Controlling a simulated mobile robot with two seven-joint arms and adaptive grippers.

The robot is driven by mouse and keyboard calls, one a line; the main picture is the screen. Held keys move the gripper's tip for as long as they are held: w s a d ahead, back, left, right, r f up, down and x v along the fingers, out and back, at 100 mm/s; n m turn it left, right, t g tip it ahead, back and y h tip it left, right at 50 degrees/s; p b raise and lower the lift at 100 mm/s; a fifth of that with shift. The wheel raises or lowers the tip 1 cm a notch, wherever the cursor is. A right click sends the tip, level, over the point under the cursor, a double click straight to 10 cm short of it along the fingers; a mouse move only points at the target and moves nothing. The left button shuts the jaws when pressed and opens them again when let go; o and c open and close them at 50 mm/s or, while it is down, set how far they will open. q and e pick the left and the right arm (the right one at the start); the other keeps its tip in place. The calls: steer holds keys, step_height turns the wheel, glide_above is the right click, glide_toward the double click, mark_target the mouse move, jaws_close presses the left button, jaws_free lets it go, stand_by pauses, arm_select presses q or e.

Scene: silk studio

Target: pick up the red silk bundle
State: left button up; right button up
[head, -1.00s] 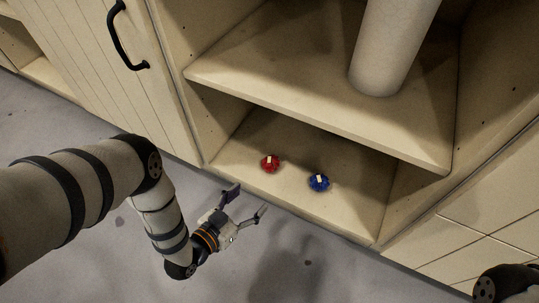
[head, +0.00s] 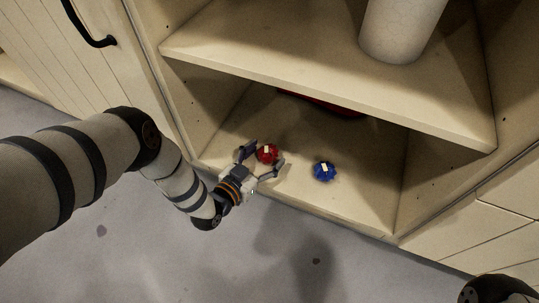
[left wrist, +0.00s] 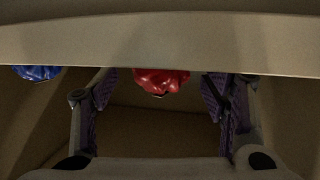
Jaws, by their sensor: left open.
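The red silk bundle (head: 267,154) sits on the lower shelf of the open cabinet, with a small pale tag on top. My left gripper (head: 264,159) is at the shelf's front edge, open, its two fingers on either side of the red bundle. In the left wrist view the red bundle (left wrist: 162,81) shows between and beyond the open fingers (left wrist: 160,95), its upper part hidden by a pale board edge. I cannot tell whether a finger touches it. My right gripper is not in view.
A blue bundle (head: 324,171) lies on the lower shelf (head: 350,205), right of the red one. The upper shelf (head: 300,70) overhangs both and carries a pale cylinder (head: 398,30). A dark red item (head: 325,104) lies deep under it. Cabinet walls stand at both sides.

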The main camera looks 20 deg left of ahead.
arm_select(q)
steer(key=shift+w, duration=0.3)
steer(key=c, duration=1.2)
